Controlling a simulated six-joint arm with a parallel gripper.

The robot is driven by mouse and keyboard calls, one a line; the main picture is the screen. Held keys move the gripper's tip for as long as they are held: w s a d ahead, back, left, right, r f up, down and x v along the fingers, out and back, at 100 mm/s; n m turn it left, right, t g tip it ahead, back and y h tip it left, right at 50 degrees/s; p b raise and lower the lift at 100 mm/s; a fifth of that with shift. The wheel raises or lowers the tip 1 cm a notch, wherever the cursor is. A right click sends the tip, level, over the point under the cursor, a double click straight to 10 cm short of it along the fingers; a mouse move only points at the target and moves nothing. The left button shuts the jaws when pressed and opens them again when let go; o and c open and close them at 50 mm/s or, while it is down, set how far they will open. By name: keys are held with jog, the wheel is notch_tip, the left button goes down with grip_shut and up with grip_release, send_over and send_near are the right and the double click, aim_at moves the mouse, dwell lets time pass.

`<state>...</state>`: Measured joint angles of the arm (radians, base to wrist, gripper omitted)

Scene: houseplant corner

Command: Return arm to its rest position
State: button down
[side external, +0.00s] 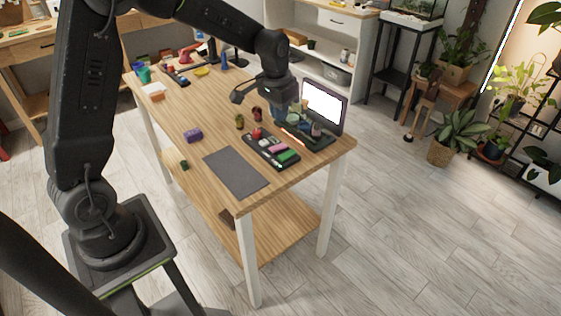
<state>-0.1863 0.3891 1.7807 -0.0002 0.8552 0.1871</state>
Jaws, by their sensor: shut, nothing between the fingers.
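My arm reaches from the stand at the left over the wooden table (205,105). My gripper (281,105) hangs over the table's right part, beside the laptop (323,106) with its bright screen. The fingertips are small and dark here; they look shut with nothing held. A dark tray (262,151) with a red, a pink and a green item lies just in front of the gripper. Whether the gripper touches anything below it is hard to tell.
A grey mat (235,173) lies at the table's near edge. Tools and a green cup (145,75) crowd the far left end. Potted plants (462,130) stand at the right.

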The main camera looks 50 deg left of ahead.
jog(key=s+d+r+t, duration=0.2)
jog(key=s+d+r, duration=0.3)
jog(key=s+r, duration=0.55)
jog(key=s+d+r+t, duration=0.1)
jog(key=s+d+t, duration=0.1)
jog(key=s, duration=1.2)
jog(key=shift+d, duration=0.7)
jog(key=w+a+n+g, duration=0.4)
jog(key=w+n, duration=0.5)
jog(key=w, duration=0.7)
jog(key=w+a+f+n, duration=0.4)
jog(key=w+f, duration=0.2)
jog(key=f, duration=0.1)
jog(key=w+a+f+n+g, duration=0.1)
jog(key=w+a+f+n, duration=0.3)
jog(key=w+f, duration=0.3)
jog(key=shift+f+n, duration=0.35)
jog(key=shift+n, duration=0.15)
